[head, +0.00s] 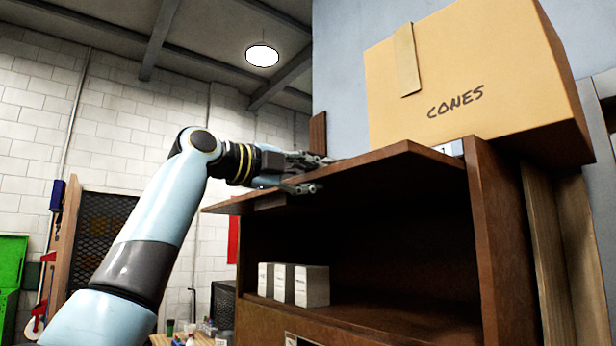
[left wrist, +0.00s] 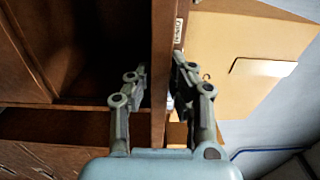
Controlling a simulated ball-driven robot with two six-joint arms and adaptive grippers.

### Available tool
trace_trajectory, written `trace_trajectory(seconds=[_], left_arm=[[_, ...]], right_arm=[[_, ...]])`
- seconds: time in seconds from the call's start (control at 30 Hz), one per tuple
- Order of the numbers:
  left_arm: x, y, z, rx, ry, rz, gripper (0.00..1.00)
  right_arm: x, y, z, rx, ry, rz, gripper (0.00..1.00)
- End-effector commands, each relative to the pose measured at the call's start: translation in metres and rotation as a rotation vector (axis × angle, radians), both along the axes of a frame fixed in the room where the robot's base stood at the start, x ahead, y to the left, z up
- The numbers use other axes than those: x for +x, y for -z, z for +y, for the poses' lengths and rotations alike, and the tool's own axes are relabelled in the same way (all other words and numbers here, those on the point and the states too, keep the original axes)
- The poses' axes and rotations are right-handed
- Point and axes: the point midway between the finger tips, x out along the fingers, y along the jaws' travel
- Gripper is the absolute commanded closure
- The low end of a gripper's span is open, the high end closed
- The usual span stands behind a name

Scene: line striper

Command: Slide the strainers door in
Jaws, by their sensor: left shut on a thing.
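The strainers door (head: 330,180) is a brown wooden panel. It is raised flat at the top of an open cabinet compartment and sticks out towards the front. My left gripper (head: 305,172) is at its left part, with one finger above the panel and one below. In the left wrist view the door (left wrist: 161,70) runs edge-on between the fingers of the gripper (left wrist: 160,85), which is shut on it. How far the door reaches inside the cabinet is hidden. My right gripper is in neither view.
A cardboard box marked CONES (head: 450,85) stands on the cabinet top, just above the door. Several small white boxes (head: 312,287) stand in the dark compartment (head: 390,270). The cabinet's side wall (head: 500,240) is at the right. Open air lies left of the cabinet.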

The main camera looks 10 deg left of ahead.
Motion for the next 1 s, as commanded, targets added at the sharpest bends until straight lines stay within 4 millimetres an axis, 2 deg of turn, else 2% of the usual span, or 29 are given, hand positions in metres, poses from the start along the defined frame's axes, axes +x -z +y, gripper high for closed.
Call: trace_trajectory(seconds=[0.17, 0.8, 1.0], left_arm=[[0.003, 0.000, -0.003, 0.000, 0.001, 0.000, 1.00], [0.041, -0.001, -0.035, -0.001, 0.001, 0.000, 1.00], [0.047, -0.001, -0.041, -0.001, 0.001, -0.001, 1.00]], right_arm=[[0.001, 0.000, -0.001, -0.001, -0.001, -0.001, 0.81], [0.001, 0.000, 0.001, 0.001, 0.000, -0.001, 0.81], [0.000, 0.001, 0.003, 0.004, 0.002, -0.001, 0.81]])
